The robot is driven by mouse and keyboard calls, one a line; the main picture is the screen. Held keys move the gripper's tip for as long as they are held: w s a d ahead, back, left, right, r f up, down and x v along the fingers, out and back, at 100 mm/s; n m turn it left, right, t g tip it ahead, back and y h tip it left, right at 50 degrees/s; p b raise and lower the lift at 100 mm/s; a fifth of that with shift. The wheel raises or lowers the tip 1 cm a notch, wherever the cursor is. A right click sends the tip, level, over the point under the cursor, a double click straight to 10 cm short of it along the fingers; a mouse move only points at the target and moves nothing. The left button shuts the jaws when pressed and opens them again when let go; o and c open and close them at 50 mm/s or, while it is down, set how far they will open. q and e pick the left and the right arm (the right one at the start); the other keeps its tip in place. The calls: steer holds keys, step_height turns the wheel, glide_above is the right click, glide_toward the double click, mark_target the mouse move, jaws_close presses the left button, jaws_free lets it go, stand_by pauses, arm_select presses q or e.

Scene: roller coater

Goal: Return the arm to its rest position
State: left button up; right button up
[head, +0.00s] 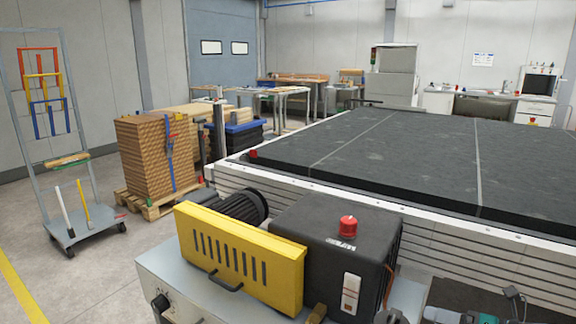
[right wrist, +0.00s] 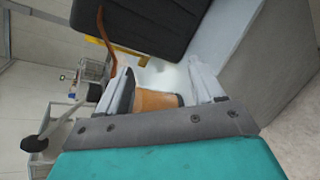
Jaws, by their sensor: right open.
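My right gripper (right wrist: 165,84) is open in the right wrist view, its two grey fingers apart above a teal body. An orange-brown piece (right wrist: 155,100) shows between and beyond the fingers; I cannot tell that either finger touches it. In the head view only a small part of my right gripper (head: 440,315) shows at the bottom right edge, next to the machine's front. My left gripper is not in view.
A black motor box (head: 335,243) with a red button (head: 348,226) and a yellow vented guard (head: 240,258) stand close in front. A large dark machine bed (head: 410,150) extends behind. A rack trolley (head: 72,232) and stacked boards (head: 150,160) stand left. Floor there is partly clear.

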steer(key=s+d+f+m+g+h, duration=0.1)
steer(key=s+f+m+h, duration=0.3)
steer(key=s+m, duration=0.7)
steer(key=s+f+m+h, duration=0.45)
steer(key=s+m, duration=0.45)
steer(key=m, duration=0.3)
steer(key=s+a+f+m+t+p, duration=0.1)
steer(key=a+m, duration=0.8)
steer(key=a, duration=0.7)
steer(key=shift+a+f+y, duration=0.2)
steer(key=shift+a+y, duration=0.2)
steer(key=shift+y, duration=0.05)
